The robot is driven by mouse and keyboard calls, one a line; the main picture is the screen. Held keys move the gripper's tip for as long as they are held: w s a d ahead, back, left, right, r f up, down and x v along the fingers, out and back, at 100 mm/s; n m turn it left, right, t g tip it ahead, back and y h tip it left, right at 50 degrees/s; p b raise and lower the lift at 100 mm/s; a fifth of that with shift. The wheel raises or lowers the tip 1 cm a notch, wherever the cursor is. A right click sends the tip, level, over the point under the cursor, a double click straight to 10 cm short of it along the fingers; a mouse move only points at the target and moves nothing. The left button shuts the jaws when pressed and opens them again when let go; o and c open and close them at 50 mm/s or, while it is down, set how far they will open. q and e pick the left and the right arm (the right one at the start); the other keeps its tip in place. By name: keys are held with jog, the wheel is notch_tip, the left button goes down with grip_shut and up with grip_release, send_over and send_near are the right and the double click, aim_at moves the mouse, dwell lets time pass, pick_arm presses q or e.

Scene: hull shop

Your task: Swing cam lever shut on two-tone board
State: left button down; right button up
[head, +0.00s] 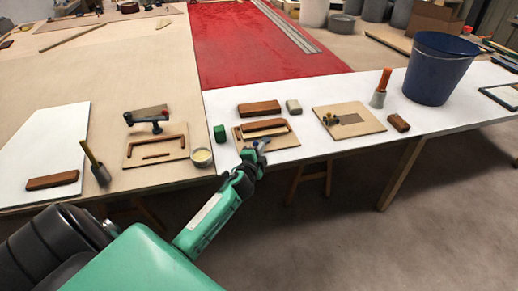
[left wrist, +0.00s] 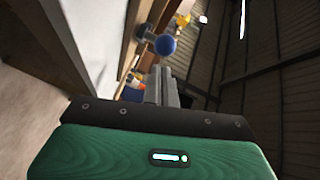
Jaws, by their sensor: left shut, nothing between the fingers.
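My left gripper (head: 257,153) is shut and empty at the front edge of the middle board (head: 284,140), which carries a reddish-brown wooden piece. A lever with a blue ball knob (head: 263,143) is close to its fingertips. In the left wrist view the blue knob (left wrist: 165,45) is just beyond the shut fingers (left wrist: 160,85); I cannot tell whether they touch. Further right, a tan board with a darker patch (head: 350,118) looks two-toned and bears a small yellow-and-dark fitting (head: 330,119). The lever's full swing is unclear. My right gripper is out of view.
A green block (head: 219,133) and a small tin (head: 201,158) stand left of the middle board. A wooden block (head: 259,108) lies behind it. A board with a dark clamp (head: 146,119) behind it is further left. A blue bucket (head: 437,70) stands right.

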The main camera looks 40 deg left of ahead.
pick_arm(q)
jog(key=shift+a+f, duration=0.1)
jog(key=shift+a, duration=0.2)
jog(key=shift+s+a, duration=0.1)
jog(key=shift+a, duration=0.5)
